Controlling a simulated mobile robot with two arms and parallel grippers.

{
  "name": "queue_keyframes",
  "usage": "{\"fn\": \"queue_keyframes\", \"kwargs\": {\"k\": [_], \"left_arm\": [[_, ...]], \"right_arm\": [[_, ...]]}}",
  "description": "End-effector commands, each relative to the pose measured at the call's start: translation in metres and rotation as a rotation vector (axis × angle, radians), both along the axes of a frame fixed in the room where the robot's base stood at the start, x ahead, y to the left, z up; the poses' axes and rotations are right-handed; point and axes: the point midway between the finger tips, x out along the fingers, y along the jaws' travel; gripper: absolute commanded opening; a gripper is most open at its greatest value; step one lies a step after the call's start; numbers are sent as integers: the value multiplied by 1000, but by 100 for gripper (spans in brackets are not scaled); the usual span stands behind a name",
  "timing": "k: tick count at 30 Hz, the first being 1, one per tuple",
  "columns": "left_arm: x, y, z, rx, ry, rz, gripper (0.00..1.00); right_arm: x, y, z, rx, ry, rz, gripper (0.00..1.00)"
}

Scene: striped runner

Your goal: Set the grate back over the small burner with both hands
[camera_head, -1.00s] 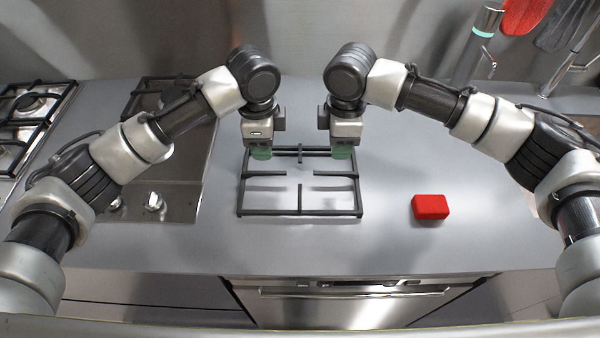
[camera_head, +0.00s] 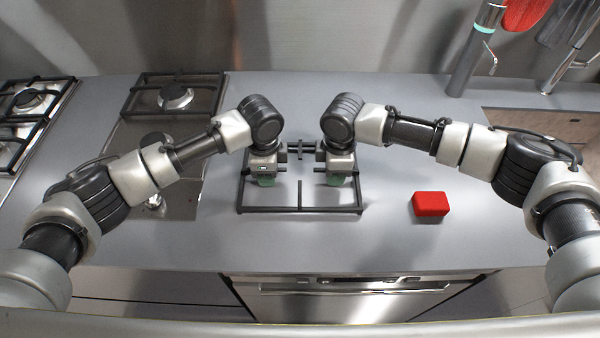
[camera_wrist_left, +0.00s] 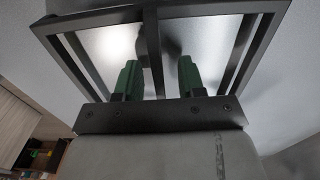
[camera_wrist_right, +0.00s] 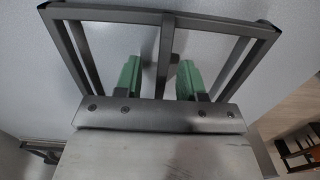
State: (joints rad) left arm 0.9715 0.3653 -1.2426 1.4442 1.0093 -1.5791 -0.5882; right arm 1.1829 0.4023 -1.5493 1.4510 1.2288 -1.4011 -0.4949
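The black grate (camera_head: 301,209) lies flat on the grey counter, right of the hob. My left gripper (camera_head: 265,181) is over its left part and my right gripper (camera_head: 335,181) over its right part. In the left wrist view the open green fingers (camera_wrist_left: 158,78) stand either side of a grate bar (camera_wrist_left: 152,50). In the right wrist view the open fingers (camera_wrist_right: 159,77) also stand either side of a bar (camera_wrist_right: 166,58). Contact cannot be told. The uncovered small burner (camera_head: 155,141) is on the front of the hob, partly hidden by my left arm.
A rear burner (camera_head: 175,97) of that hob has its own grate. Another grated hob (camera_head: 30,100) is at the far left. A red block (camera_head: 430,204) lies on the counter to the right. A tap (camera_head: 477,50) stands at the back right. The counter around the grate is mostly clear.

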Motion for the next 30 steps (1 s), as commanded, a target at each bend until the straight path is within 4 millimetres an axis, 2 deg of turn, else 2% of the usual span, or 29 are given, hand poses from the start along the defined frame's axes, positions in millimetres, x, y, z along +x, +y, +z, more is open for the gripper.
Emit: {"fn": "queue_keyframes", "kwargs": {"k": [6, 12, 14, 30], "left_arm": [[0, 0, 0, 0, 0, 0, 38], [0, 0, 0, 0, 0, 0, 7], [0, 0, 0, 0, 0, 0, 0], [0, 0, 1, 0, 0, 0, 0]], "right_arm": [[0, 0, 0, 0, 0, 1, 38], [0, 0, 0, 0, 0, 1, 7], [0, 0, 0, 0, 0, 1, 0], [0, 0, 1, 0, 0, -1, 0]]}}
